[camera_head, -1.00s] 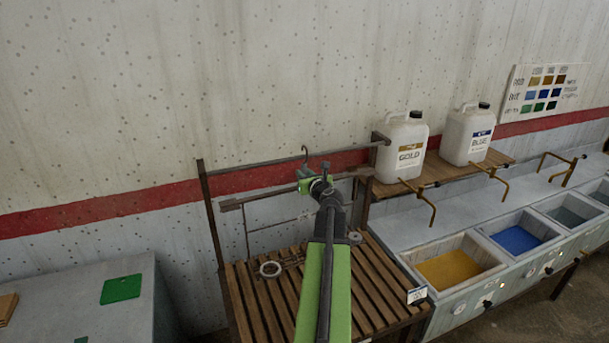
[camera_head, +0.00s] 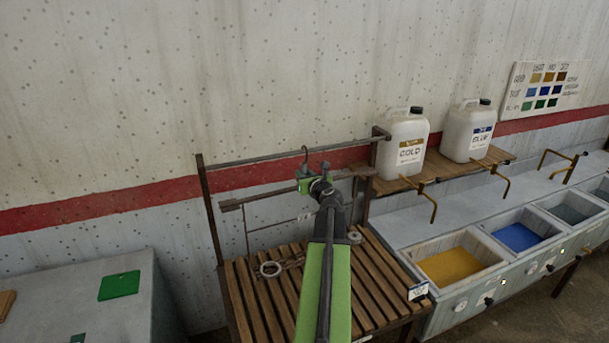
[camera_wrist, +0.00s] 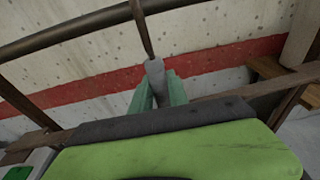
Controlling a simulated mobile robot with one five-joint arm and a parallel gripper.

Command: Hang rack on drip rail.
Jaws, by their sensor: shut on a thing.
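My gripper (camera_head: 318,184) is shut on the grey neck of the dark rack (camera_head: 233,205), just below its hook (camera_head: 305,152). The rack's long bar spans left and right behind the gripper, with thin wires hanging under it. The drip rail (camera_head: 250,159) is a dark horizontal bar between two posts. In the head view the hook's top overlaps the rail and stands slightly above it. In the wrist view the hook's stem (camera_wrist: 142,32) crosses in front of the rail (camera_wrist: 75,30). The hook's tip is out of that view, so I cannot tell whether it touches the rail.
A slatted wooden bench (camera_head: 262,310) lies below, with a metal ring (camera_head: 270,269) on it. A grey block (camera_head: 75,300) is at the left.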

